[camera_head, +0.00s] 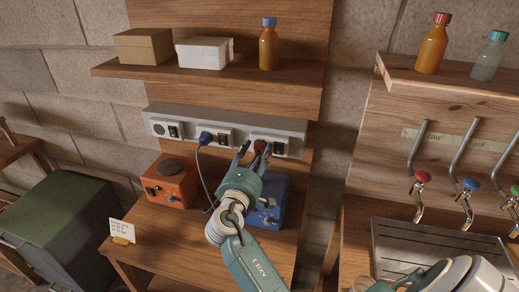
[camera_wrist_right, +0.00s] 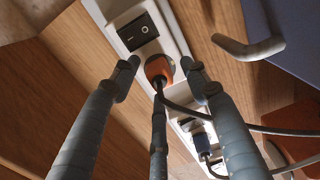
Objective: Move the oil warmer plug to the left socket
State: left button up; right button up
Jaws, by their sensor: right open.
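The orange plug (camera_head: 261,145) sits in the right socket of the grey power strip (camera_head: 293,124), and it also shows in the wrist view (camera_wrist_right: 158,68). My right gripper (camera_head: 254,154) is open in front of the strip. In the wrist view its fingertips (camera_wrist_right: 161,76) stand on either side of the orange plug, with gaps visible. A dark blue plug (camera_head: 205,137) fills the middle socket. The left socket (camera_head: 158,129) is empty. An orange box with a round dark top (camera_head: 172,181) stands on the bench, probably the oil warmer. My left gripper is out of view.
A blue box (camera_head: 269,208) stands behind my right gripper. Cables hang below the strip, one beside the orange box. A shelf (camera_head: 225,78) with boxes and a bottle is above. A card (camera_head: 121,231) stands at the bench's left; taps are at right.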

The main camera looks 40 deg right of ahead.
jog(key=shift+w+d, duration=0.35)
jog(key=shift+d, duration=0.1)
dwell(1.1)
grip_shut()
jog(key=shift+o, duration=2.1)
grip_release()
